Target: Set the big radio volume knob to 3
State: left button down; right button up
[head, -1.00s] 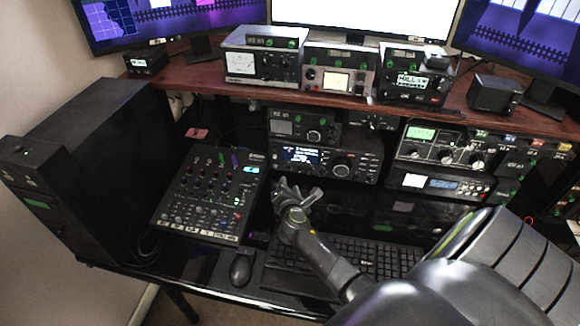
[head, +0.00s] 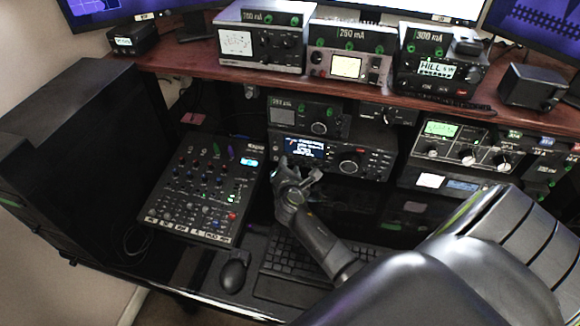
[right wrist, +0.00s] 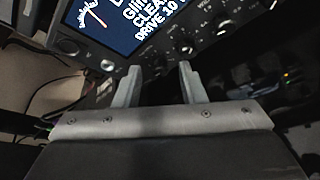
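The big radio (head: 372,160) stands on the middle shelf, with a lit blue display (head: 303,148) and a large round dial (head: 349,163). In the right wrist view its lower panel (right wrist: 120,62) shows tilted, with small dark knobs, one (right wrist: 185,46) just beyond the fingertips. I cannot tell which one is the volume knob or read its setting. My right gripper (head: 301,170) is in front of the radio's lower left part. In the right wrist view (right wrist: 160,77) its two fingers are apart with nothing between them. My left gripper is not in view.
A mixer (head: 207,187) lies to the left, and a keyboard (head: 290,258) and mouse (head: 234,271) lie below my right arm. A smaller radio (head: 296,117) sits above the big one. More devices (head: 462,150) stand to the right.

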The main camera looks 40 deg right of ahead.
grip_shut()
jog(key=shift+f+b, duration=0.2)
jog(key=shift+b, duration=0.2)
jog(key=m+t+b, duration=0.1)
jog(key=m+b, duration=0.1)
jog(key=b, duration=0.1)
jog(key=shift+d+f, duration=0.1)
jog(key=shift+f, duration=0.1)
jog(key=shift+s+r+m+t+b, duration=0.1)
jog(key=shift+r+m+t+b, duration=0.25)
jog(key=shift+m+b, duration=0.35)
jog(key=shift+f, duration=0.1)
jog(key=shift+o, duration=0.4)
grip_release()
